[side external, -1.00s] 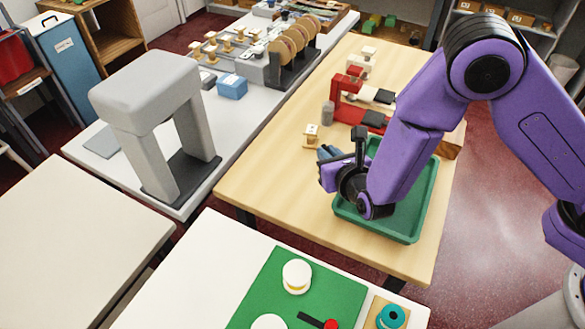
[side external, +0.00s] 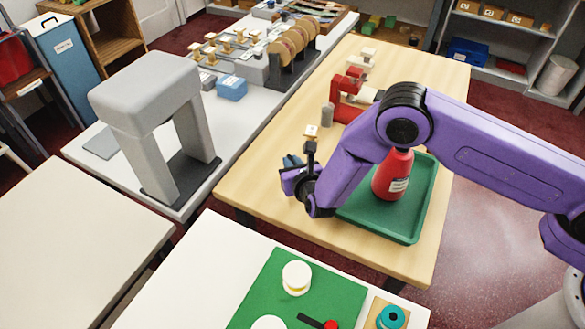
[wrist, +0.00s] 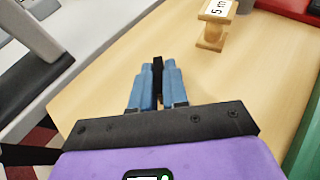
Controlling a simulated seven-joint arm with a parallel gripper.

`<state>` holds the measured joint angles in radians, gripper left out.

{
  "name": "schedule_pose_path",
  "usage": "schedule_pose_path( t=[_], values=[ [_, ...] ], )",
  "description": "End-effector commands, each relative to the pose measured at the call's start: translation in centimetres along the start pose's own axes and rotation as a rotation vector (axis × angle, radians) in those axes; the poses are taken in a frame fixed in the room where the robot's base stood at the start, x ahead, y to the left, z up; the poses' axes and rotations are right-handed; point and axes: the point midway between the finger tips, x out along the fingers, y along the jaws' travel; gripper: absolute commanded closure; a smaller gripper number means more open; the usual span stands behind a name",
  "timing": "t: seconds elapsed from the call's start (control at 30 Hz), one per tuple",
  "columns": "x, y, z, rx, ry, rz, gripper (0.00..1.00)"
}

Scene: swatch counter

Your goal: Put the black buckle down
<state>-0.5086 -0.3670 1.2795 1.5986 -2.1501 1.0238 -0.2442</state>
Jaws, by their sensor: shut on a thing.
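My gripper (side external: 291,162) hangs over the wooden table, left of the green tray. In the wrist view its blue fingers (wrist: 157,72) are shut on a narrow black thing, which I take for the black buckle (wrist: 158,78). Only a dark strip of the buckle shows between the fingers; the rest is hidden. In the side view the buckle cannot be made out. The wooden table (side external: 262,165) is bare below and ahead of the fingers. How high the buckle is above it is hard to tell.
The green tray (side external: 409,232) holds a red bottle (side external: 392,176) to the right. A small wooden stand with a label (wrist: 213,32) is ahead and right of the fingers. A red device (side external: 346,108) stands farther back. A grey arch-shaped machine (side external: 150,110) is on the left counter.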

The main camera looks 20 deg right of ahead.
Motion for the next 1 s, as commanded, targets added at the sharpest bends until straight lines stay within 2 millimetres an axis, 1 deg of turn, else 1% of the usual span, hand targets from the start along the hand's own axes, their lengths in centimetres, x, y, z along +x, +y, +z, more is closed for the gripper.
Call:
schedule_pose_path(
  t=[0.03, 0.17, 0.6, 0.63, 0.67, 0.7, 1.0],
  values=[
    [0.2, 0.0, -0.8, -0.002, 0.001, 0.0, 1.0],
    [0.6, 0.0, -1.7, -0.002, 0.0, 0.001, 1.0],
    [0.8, 0.0, -2.1, 0.0, -0.001, 0.001, 1.0],
    [0.8, 0.0, -2.0, 0.0, -0.001, 0.001, 0.76],
    [0.8, 0.0, -2.0, 0.0, -0.001, 0.001, 0.66],
    [0.8, 0.0, -2.0, 0.0, -0.001, 0.001, 0.6],
    [0.8, 0.0, -1.9, 0.0, -0.001, 0.001, 0.6]
  ],
)
